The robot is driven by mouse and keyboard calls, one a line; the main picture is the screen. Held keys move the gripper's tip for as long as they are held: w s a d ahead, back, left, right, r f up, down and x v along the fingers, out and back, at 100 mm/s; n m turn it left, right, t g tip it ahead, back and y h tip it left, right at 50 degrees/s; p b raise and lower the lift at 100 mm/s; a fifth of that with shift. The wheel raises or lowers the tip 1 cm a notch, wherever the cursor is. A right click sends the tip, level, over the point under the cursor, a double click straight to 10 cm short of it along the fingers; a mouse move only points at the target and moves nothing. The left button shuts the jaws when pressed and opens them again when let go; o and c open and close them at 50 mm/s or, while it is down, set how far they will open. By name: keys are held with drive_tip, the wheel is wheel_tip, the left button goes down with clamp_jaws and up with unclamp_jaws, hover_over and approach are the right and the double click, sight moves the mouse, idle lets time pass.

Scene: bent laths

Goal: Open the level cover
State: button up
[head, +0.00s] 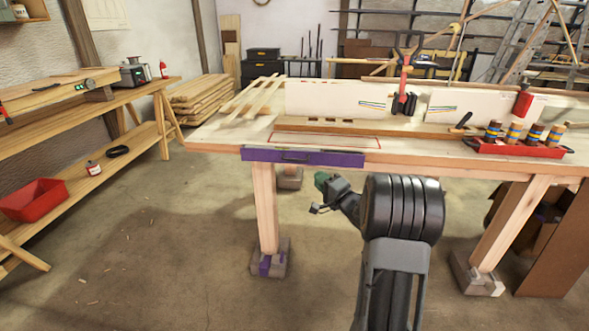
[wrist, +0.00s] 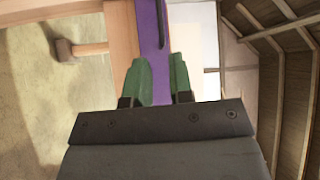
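A long purple panel (head: 303,157) runs along the front edge of the workbench, with a dark slim handle (head: 296,156) at its middle. I take it to be the level cover; it looks shut, flush with the bench edge. My gripper (head: 320,181) is below and in front of the panel's right part, apart from it in the head view. In the wrist view, my gripper's green fingers (wrist: 160,82) are spread with a gap and nothing held. The purple panel (wrist: 151,42) shows beyond that gap, and its dark handle (wrist: 162,24) is near the top edge.
The workbench (head: 215,139) carries white boards (head: 335,101), a red clamp (head: 404,72) and a red tray (head: 520,149) with striped cylinders. A bench leg (head: 264,210) stands left of my gripper. A side bench (head: 125,100) stands at left.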

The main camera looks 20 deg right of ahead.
sight(295, 160)
drive_tip(key=b+x, duration=0.1)
drive_tip(key=x, duration=1.2)
drive_tip(key=shift+w+a, duration=0.2)
drive_tip(key=shift+w, duration=0.05)
clamp_jaws()
